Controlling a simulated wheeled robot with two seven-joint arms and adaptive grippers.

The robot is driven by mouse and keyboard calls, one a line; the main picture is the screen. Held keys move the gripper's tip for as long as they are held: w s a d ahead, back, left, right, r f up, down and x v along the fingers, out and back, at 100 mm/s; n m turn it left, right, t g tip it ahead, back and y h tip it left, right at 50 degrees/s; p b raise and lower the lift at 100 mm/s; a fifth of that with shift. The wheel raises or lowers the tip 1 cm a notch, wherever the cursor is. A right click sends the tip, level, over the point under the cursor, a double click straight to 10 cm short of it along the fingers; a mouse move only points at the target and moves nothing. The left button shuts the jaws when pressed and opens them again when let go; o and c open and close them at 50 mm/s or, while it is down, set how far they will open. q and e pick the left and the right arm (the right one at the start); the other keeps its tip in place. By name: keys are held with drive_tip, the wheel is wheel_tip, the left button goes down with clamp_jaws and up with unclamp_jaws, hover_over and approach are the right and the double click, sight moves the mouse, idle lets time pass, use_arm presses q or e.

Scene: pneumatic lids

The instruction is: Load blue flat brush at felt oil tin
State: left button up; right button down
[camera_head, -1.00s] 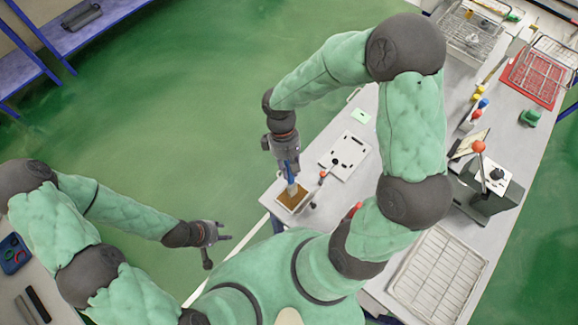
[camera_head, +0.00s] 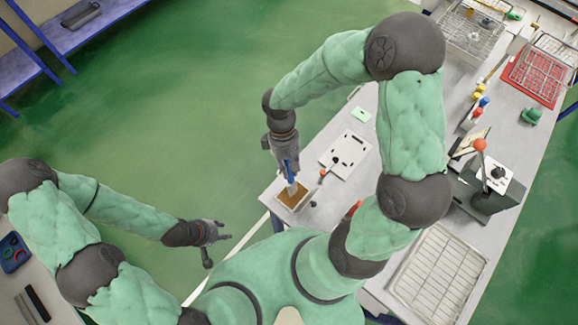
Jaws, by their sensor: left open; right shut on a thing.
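My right gripper (camera_head: 287,168) is shut on the blue flat brush (camera_head: 291,181) and points down at the near left corner of the bench. The brush's pale lower end is over the felt oil tin (camera_head: 282,200), a small light-rimmed tray with a brown inside. The brush end overlaps the brown area; I cannot tell whether it touches the felt. My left gripper (camera_head: 226,232) is open and empty, over the floor left of the bench.
A white plate with dark holes (camera_head: 345,155) lies behind the tin, with a red-knobbed lever (camera_head: 323,173) close to the brush. A grey press (camera_head: 485,188), a wire rack (camera_head: 438,275) and a red tray (camera_head: 535,78) stand further right. Green floor is open at left.

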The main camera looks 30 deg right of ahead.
drive_tip(key=shift+f, duration=0.5)
idle(1.2)
drive_tip(key=shift+r, duration=0.1)
drive_tip(key=shift+r+p, duration=2.65)
drive_tip(key=shift+r, duration=0.9)
